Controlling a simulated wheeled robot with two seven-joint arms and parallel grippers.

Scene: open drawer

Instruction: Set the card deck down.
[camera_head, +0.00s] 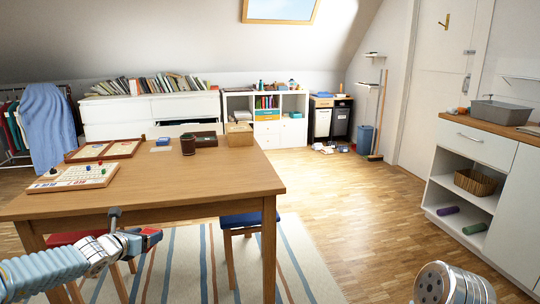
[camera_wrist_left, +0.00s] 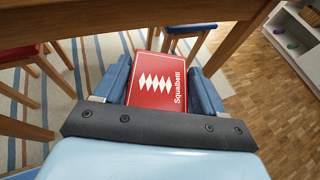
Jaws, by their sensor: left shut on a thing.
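My left gripper (camera_head: 142,240) is in front of the wooden table's near edge in the head view. It is shut on a red card deck (camera_wrist_left: 158,85) with white diamond shapes and the word "Squalbetti", held between the two blue fingers in the left wrist view. In the head view only a small red part of the deck (camera_head: 153,237) shows at the gripper's end. The wooden table (camera_head: 205,185) has a bare front part. My right gripper is not in view; only part of my right arm shows at the bottom right.
On the table are game boards (camera_head: 72,178), a dark cup (camera_head: 188,146), a dark box (camera_head: 203,139), a wooden box (camera_head: 239,134) and a small blue item (camera_head: 162,141). A blue-seated stool (camera_head: 245,220) and a red-seated chair (camera_head: 75,238) stand by the table.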

